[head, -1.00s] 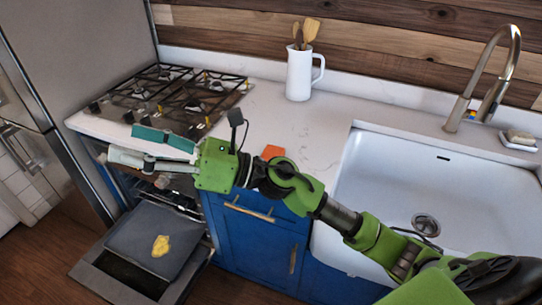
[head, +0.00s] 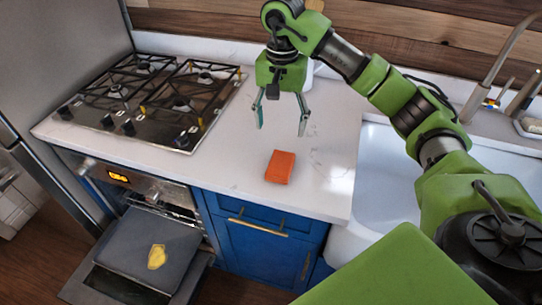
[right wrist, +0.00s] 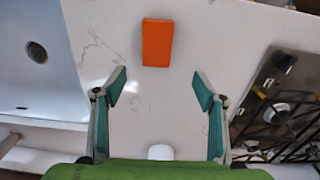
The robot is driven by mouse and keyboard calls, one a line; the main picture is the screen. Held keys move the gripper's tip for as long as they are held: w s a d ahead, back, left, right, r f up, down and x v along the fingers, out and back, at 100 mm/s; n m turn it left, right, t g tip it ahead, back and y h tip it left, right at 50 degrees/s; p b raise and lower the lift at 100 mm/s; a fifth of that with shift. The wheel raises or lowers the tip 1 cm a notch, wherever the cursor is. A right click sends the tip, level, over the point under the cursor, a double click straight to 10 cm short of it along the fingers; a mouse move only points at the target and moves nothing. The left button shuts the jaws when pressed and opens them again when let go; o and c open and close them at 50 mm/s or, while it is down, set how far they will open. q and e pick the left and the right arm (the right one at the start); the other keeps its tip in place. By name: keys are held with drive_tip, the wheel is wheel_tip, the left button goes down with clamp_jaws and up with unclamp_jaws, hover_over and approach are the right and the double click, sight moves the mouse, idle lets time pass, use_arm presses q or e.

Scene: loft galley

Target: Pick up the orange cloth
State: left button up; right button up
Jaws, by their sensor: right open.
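The orange cloth (head: 280,167) is a small folded block lying flat on the white countertop, between the stove and the sink. It also shows in the right wrist view (right wrist: 157,42), at the top centre beyond my fingertips. My right gripper (head: 282,124) hangs above the counter, pointing down, just behind the cloth in the head view. Its teal fingers are spread wide with nothing between them, and they are apart from the cloth. In the right wrist view my right gripper (right wrist: 158,88) frames bare counter. My left gripper is not in view.
A gas stove (head: 150,98) stands left of the cloth and a white sink (head: 385,175) right of it. The oven door (head: 130,270) hangs open below, with a yellow item on it. A white pitcher (head: 309,75) is mostly hidden behind my arm. The counter around the cloth is clear.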

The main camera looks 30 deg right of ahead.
sight(281, 162)
drive_tip(key=s+f, duration=0.1)
drive_tip(key=f, duration=0.1)
drive_tip(key=s+f, duration=0.1)
drive_tip(key=shift+s+a+f+p, duration=0.1)
drive_tip(key=shift+s+f+p, duration=0.1)
drive_tip(key=shift+f+p, duration=0.15)
drive_tip(key=f, duration=0.2)
drive_tip(key=w+f, duration=0.1)
drive_tip(key=shift+w+f, duration=0.15)
drive_tip(key=shift+f, duration=0.25)
drive_tip(key=shift+s+f+p, duration=0.2)
drive_tip(key=shift+f+p, duration=0.15)
drive_tip(key=shift+p, duration=0.25)
wheel_tip(281, 162, down, 5)
drive_tip(key=shift+w+r+p, duration=0.1)
drive_tip(key=shift+r+p, duration=0.1)
drive_tip(key=shift+p, duration=0.8)
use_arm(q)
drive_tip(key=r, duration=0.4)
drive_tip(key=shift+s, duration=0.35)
use_arm(e)
drive_tip(key=c, duration=1.1)
